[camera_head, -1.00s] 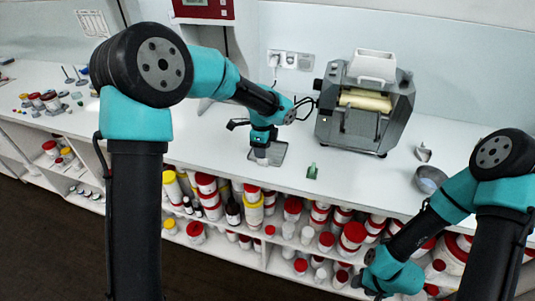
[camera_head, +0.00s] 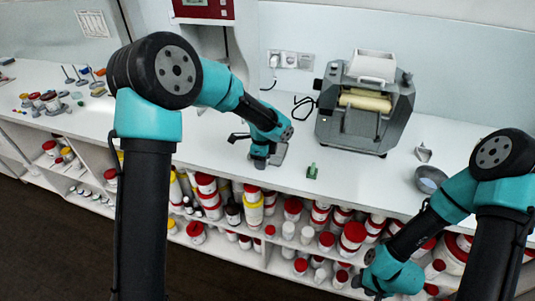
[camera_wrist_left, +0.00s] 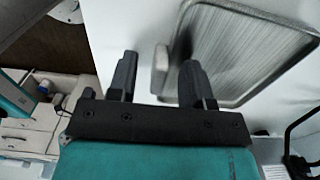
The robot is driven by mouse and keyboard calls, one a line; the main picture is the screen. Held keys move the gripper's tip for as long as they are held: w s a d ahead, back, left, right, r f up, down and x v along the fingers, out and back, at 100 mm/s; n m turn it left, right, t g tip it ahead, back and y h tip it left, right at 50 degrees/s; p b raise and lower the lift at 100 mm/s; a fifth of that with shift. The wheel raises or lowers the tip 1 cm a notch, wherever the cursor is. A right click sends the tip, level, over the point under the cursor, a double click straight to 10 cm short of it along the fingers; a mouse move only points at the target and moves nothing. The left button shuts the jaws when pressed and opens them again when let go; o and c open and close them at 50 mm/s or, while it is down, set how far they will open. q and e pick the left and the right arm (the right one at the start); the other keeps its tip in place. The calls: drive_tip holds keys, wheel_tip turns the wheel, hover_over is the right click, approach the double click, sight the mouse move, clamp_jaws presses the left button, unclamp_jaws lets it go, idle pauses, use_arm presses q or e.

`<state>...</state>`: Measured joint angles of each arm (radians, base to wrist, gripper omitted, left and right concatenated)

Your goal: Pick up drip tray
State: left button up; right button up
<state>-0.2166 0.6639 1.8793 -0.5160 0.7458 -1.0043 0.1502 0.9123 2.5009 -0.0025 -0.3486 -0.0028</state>
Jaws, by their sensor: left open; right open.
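The drip tray (camera_head: 280,153) is a flat, grey metal tray with a raised rim on the white counter, partly hidden by my left gripper in the head view. In the left wrist view the drip tray (camera_wrist_left: 245,45) shows its brushed surface and a small grey tab on its near side. My left gripper (camera_head: 259,165) is at the tray's left side. In the wrist view the fingers of my left gripper (camera_wrist_left: 159,62) are open, with the tab between them; contact cannot be told. My right gripper (camera_head: 372,288) is low at the right, away from the tray, its fingers barely visible.
A grey mill (camera_head: 365,105) with rollers stands behind and right of the tray. A small green bottle (camera_head: 312,171) stands close to the tray's right. A metal bowl (camera_head: 430,178) is further right. Shelves of jars lie below the counter edge.

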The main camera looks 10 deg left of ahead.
use_arm(q)
drive_tip(key=shift+c, duration=0.3)
clamp_jaws()
idle(0.3)
drive_tip(key=shift+r, duration=1.3)
drive_tip(key=s+d+r, duration=0.1)
drive_tip(key=s+d, duration=0.1)
drive_tip(key=s, duration=0.5)
drive_tip(key=s+d+r, duration=0.1)
drive_tip(key=s+d, duration=0.1)
drive_tip(key=s, duration=0.6)
drive_tip(key=shift+s+d+r, duration=0.2)
